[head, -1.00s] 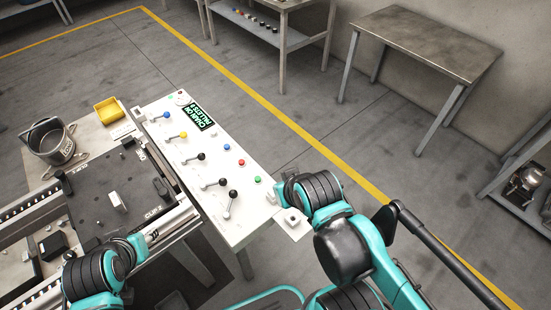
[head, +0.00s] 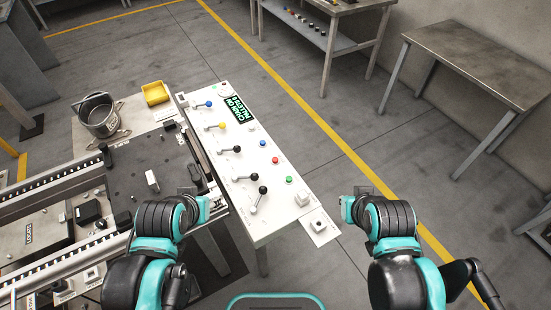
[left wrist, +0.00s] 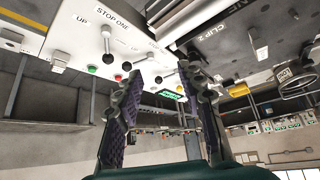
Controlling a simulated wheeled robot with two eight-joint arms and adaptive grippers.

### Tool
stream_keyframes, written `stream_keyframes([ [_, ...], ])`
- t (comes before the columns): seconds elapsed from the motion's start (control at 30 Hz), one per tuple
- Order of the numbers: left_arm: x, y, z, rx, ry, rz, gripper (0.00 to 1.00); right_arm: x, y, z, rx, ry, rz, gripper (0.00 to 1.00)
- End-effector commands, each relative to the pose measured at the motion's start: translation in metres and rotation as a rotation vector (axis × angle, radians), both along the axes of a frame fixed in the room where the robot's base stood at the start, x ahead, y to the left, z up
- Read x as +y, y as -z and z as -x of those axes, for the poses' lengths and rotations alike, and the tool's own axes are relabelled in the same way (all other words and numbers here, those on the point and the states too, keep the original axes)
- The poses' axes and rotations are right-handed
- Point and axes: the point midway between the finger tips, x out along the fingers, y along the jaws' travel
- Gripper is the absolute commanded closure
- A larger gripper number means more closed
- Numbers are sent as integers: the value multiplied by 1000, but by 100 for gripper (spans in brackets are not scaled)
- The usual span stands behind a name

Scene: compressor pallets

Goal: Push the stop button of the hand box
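A white control panel (head: 238,172) stands in the middle of the head view, with a blue button (head: 262,143), a red button (head: 275,160) and a green button (head: 289,180). I cannot tell which is the hand box or read a stop label there. My left gripper (left wrist: 162,75) is open and empty; in the head view it is left of the panel. My right gripper (head: 360,192) is right of the plate; its fingers are unclear.
Levers with blue, yellow and black knobs (head: 262,190) stand up along the panel's left side. A dark fixture plate (head: 135,165), metal pot (head: 100,122) and yellow bin (head: 155,93) are to the left. Floor beyond the panel is clear up to a metal table (head: 455,55).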

Motion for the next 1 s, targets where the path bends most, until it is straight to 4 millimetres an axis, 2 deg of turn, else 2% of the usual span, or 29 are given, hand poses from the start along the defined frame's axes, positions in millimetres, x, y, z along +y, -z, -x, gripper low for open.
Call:
stream_keyframes([
  [0.03,0,0,0,0,0,0,72,0,0,0,0,0,0,100],
  [0.13,0,0,0,0,0,0,98,0,0,0,0,0,0,100],
  [0.17,0,0,0,0,0,0,100,0,0,0,0,0,0,100],
  [1.0,0,0,0,0,0,0,100,0,0,0,0,0,0,100],
])
